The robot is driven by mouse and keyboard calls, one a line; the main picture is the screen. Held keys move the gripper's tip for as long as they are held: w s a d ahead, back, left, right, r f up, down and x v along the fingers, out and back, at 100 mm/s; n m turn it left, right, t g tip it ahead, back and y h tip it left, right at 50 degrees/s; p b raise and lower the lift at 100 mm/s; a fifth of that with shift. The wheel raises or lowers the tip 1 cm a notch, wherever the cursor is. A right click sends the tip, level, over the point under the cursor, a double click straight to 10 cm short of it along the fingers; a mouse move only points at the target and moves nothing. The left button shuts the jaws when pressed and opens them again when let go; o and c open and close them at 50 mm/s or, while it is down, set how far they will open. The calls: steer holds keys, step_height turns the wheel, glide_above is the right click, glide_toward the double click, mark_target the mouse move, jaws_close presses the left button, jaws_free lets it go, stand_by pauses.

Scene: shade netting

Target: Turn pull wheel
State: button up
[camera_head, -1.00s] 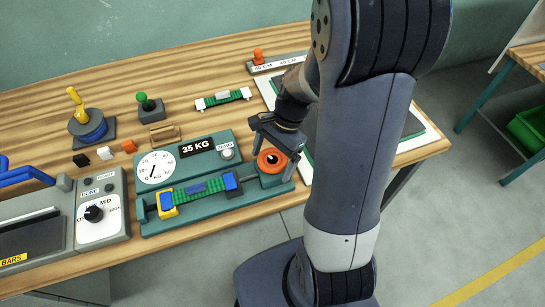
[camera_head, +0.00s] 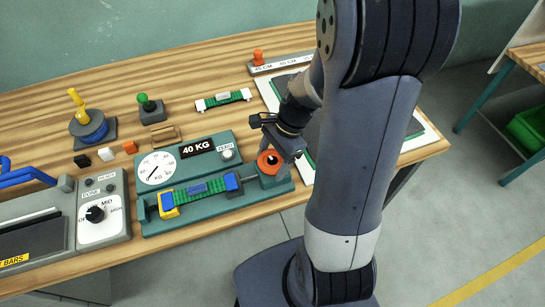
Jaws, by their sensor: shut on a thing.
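The orange-red pull wheel (camera_head: 263,167) with a dark centre sits at the right end of the teal pull tester (camera_head: 215,203). My gripper (camera_head: 274,151) is over the wheel, shut on it; the fingers hide part of its upper and right side. A green netting strip (camera_head: 184,197) lies along the tester between a yellow-and-blue clamp (camera_head: 167,204) at left and a blue clamp (camera_head: 233,184) at right. The black display (camera_head: 197,148) reads 40 KG. The round white dial (camera_head: 157,167) stands left of it.
A grey control box (camera_head: 103,205) with a knob stands left of the tester. Behind are a green-knobbed block (camera_head: 151,108), a yellow-handled blue spool (camera_head: 90,125), and another green strip (camera_head: 223,99). A dark mat with a pale border (camera_head: 270,92) lies behind my arm.

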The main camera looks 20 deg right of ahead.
steer(key=o, duration=1)
steer(key=v, duration=1)
steer(key=shift+d+r, duration=0.2)
steer(key=shift+r, duration=0.2)
stand_by(0.6)
